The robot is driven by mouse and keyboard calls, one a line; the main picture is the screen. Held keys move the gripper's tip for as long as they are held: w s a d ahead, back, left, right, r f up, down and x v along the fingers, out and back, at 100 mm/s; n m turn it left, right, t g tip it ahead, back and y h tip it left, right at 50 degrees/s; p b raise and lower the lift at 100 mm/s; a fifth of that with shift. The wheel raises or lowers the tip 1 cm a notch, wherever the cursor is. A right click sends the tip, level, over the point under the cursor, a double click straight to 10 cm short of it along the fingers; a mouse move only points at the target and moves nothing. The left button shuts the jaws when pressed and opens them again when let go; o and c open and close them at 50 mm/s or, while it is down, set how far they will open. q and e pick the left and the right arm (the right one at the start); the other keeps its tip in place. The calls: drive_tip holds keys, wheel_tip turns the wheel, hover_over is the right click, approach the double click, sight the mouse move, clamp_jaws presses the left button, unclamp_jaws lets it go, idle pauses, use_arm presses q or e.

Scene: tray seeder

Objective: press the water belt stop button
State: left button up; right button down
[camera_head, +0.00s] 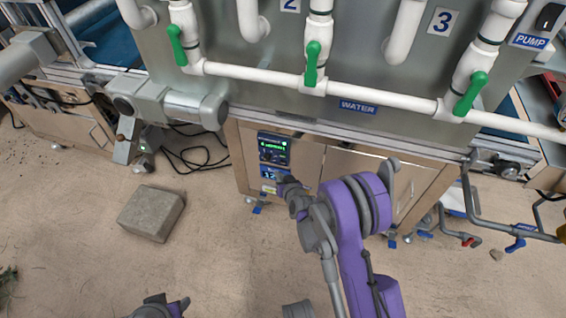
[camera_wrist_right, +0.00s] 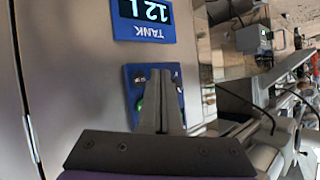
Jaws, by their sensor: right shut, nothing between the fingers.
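A small blue button panel (camera_wrist_right: 131,76) sits on the metal cabinet front, partly covered by my right gripper. In the wrist view a green button (camera_wrist_right: 139,106) shows beside the fingers at the panel's left side. No red stop button can be made out; the fingers cover the panel's middle. My right gripper (camera_wrist_right: 160,72) is shut and empty, its tips over the panel; contact cannot be told. In the head view the right gripper (camera_head: 284,184) is at the cabinet's lower left.
A blue TANK display (camera_wrist_right: 156,35) is near the button panel. A dark screen with green text (camera_head: 273,150) is above it in the head view. White pipes with green valves (camera_head: 313,62) run above. A grey block (camera_head: 151,213) lies on the floor left.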

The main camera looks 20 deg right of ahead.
sight(283, 163)
drive_tip(key=shift+w+d, duration=0.65)
drive_tip(key=shift+w, duration=0.35)
drive_tip(key=shift+w+d, duration=0.1)
idle(1.3)
drive_tip(key=shift+w+d, duration=0.15)
drive_tip(key=shift+w, duration=0.1)
drive_tip(key=shift+w+d, duration=0.2)
drive_tip(key=shift+w, duration=0.1)
idle(0.9)
drive_tip(key=shift+s+a, duration=0.1)
drive_tip(key=shift+s+a+b, duration=0.3)
drive_tip(key=shift+s+a, duration=0.05)
drive_tip(key=shift+s, duration=0.2)
